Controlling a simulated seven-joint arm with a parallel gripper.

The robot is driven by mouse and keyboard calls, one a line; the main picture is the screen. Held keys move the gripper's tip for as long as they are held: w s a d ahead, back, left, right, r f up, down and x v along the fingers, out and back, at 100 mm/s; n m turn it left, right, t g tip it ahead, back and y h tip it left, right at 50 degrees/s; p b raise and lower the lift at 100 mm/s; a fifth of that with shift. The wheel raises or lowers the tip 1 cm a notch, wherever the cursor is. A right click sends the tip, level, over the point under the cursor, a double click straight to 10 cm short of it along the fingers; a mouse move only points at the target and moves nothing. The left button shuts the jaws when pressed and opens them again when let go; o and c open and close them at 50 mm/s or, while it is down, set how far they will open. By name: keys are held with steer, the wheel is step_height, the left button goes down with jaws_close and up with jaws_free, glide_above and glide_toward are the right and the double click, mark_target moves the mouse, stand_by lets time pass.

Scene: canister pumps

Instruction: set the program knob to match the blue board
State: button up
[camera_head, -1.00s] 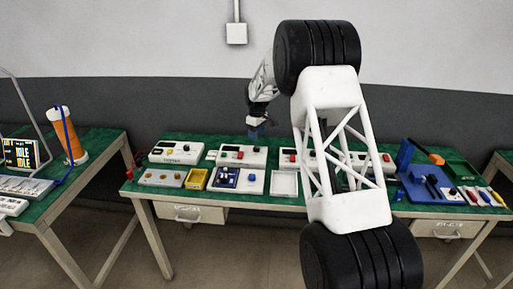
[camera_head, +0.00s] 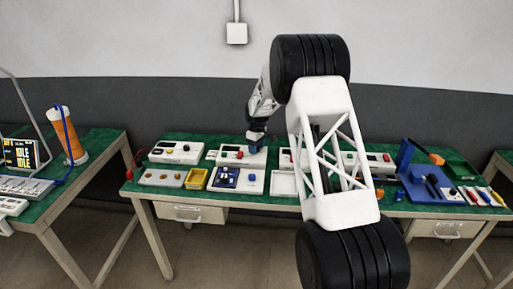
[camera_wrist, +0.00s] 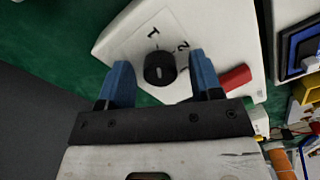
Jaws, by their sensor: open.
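The black program knob (camera_wrist: 160,68) sits on a pale label plate on a white unit (camera_wrist: 110,38) in the wrist view. It has a light pointer mark, and the numerals 1 and 2 and a further partly hidden mark are printed around it. My gripper (camera_wrist: 161,77) is open, its two blue fingers apart on either side of the knob; I cannot tell whether they touch it. In the head view my gripper (camera_head: 257,138) is over the back of the white unit (camera_head: 232,160).
A red button (camera_wrist: 236,77) is close beside the right finger. More white units stand along the green bench (camera_head: 140,190). A blue fixture (camera_head: 428,185) is at the right.

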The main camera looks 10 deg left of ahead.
steer(key=c, duration=0.9)
steer(key=shift+m, duration=0.3)
steer(key=m, duration=1.1)
steer(key=shift+r, duration=0.1)
steer(key=o, duration=0.9)
